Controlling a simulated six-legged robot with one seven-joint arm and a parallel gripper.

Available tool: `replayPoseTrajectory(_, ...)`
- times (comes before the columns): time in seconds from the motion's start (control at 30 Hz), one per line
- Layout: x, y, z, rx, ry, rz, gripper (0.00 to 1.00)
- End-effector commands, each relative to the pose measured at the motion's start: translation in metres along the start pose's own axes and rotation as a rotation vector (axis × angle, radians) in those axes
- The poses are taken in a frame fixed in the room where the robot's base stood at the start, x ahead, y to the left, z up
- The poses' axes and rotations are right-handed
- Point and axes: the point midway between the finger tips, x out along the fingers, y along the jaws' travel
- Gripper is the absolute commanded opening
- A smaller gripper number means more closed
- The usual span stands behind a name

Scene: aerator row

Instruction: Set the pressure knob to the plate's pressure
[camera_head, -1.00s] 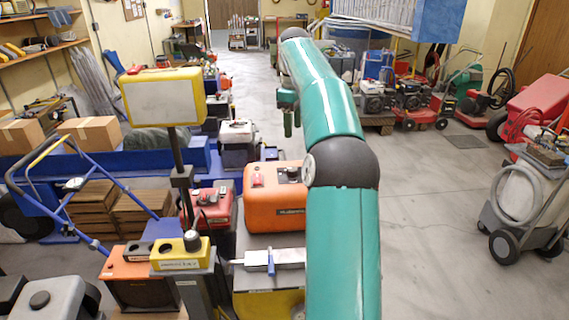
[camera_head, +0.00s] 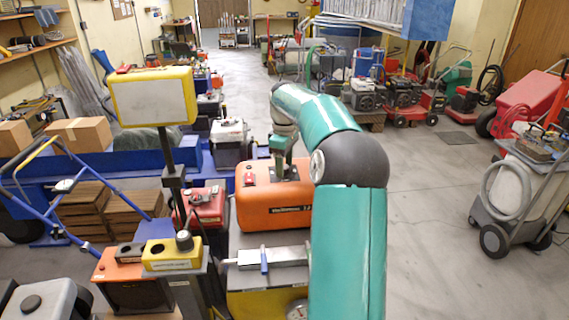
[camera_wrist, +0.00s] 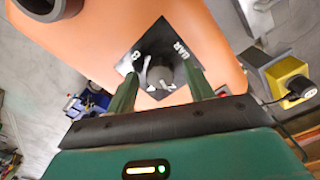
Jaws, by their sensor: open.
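The orange machine (camera_head: 272,208) stands left of my arm; a dark plate with small, hard-to-read lettering is on its front. In the wrist view, the dark knob (camera_wrist: 159,74) with a pale pointer sits on a black square scale plate (camera_wrist: 148,57) on the orange housing (camera_wrist: 95,30). The scale carries white figures and the letters BAR. My gripper (camera_wrist: 161,70) is open, its two green fingers on either side of the knob; I cannot tell whether they touch it. In the head view my gripper (camera_head: 281,170) points down onto the machine's top and hides the knob.
A small red part (camera_head: 249,178) is on the orange machine's top, left of my gripper. A blank framed board (camera_head: 153,97) on a post, a yellow box (camera_head: 173,254) and a red machine (camera_head: 204,205) stand to the left. Open floor (camera_head: 425,230) lies right.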

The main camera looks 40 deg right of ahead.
Motion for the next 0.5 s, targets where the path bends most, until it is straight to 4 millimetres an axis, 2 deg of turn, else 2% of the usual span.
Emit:
replayPoseTrajectory(0.13,0.0003,-0.0001,-0.0002,0.000,0.000,-0.001,0.53)
replayPoseTrajectory(0.37,0.0002,-0.0001,-0.0002,0.000,0.000,0.000,0.08)
replayPoseTrajectory(0.5,0.0003,-0.0002,-0.0004,0.001,0.000,-0.001,0.08)
